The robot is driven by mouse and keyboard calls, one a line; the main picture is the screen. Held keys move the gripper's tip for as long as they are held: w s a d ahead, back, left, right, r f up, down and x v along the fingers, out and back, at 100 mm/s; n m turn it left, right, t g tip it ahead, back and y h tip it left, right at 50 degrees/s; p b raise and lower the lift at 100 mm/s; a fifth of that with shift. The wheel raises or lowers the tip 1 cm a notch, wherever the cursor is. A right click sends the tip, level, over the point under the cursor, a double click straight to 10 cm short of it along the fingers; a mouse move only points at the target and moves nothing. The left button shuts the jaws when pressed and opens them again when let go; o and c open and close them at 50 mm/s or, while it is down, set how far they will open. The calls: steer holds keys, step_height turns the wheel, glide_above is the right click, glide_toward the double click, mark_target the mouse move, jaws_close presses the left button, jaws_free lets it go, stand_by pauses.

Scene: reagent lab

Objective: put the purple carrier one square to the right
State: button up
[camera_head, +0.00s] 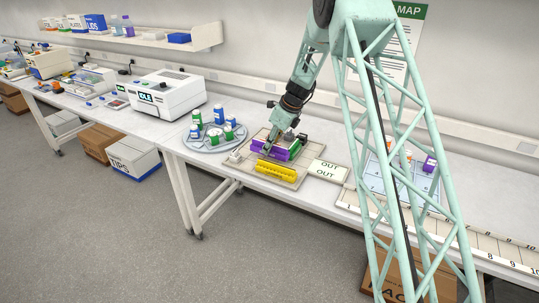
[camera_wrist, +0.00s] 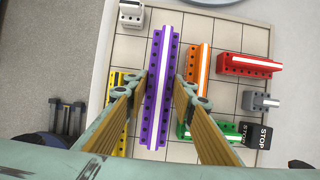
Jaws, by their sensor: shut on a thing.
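The purple carrier (camera_wrist: 160,85) is a long bar with dark holes and a white strip. It lies lengthwise between the two fingers of my gripper (camera_wrist: 158,98), which is shut on it. In the head view the purple carrier (camera_head: 265,148) shows at the gripper's tip, over the gridded board (camera_head: 262,183). Whether it touches the board or hangs just above it, I cannot tell. In the wrist view the yellow carrier (camera_wrist: 117,82) is left of it, partly hidden by a finger. The orange carrier (camera_wrist: 192,62) is close on its right, partly hidden by the other finger.
On the board, a red carrier (camera_wrist: 250,65) lies crosswise at right, with a grey piece (camera_wrist: 260,101) and a green carrier (camera_wrist: 205,132) below. A black STOP block (camera_wrist: 258,135) is at the edge. A pale piece (camera_wrist: 131,13) stands top left. Squares above the orange carrier are bare.

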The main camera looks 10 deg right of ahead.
mark_target(270, 153)
stand_by(0.3)
steer(key=shift+f, duration=1.85)
steer(key=shift+f, duration=0.15)
steer(key=o, duration=0.6)
steer(key=shift+o, duration=0.2)
steer(key=shift+v, duration=6.1)
